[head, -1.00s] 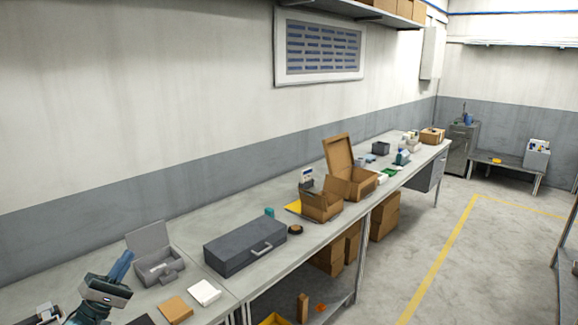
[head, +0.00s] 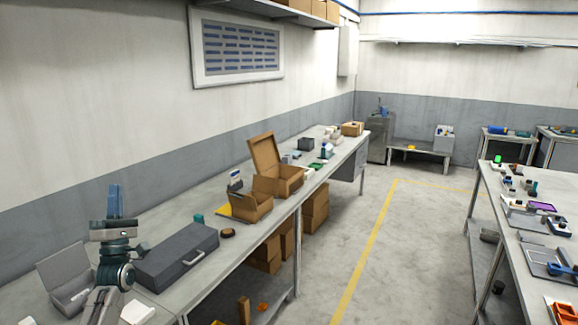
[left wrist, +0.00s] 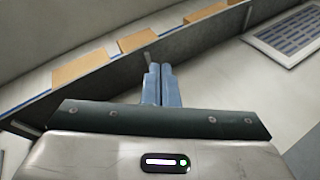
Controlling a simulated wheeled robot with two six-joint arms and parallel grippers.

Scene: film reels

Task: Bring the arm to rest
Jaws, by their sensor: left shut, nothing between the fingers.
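My left gripper (head: 115,202) is at the left of the head view, raised above the workbench with its blue fingers pointing up. The fingers are together and hold nothing. In the left wrist view the two blue fingers (left wrist: 161,85) also lie side by side, with the wall shelf behind them. My left arm stands in front of the open grey case and the dark grey toolbox, and hides part of both. My right gripper is not in view.
The workbench (head: 190,292) runs along the left wall with a grey toolbox (head: 178,257), an open grey case (head: 68,275) and open cardboard boxes (head: 272,172). A wall shelf (left wrist: 110,85) carries boxes. A second table (head: 545,292) with many parts stands at right. The floor between is clear.

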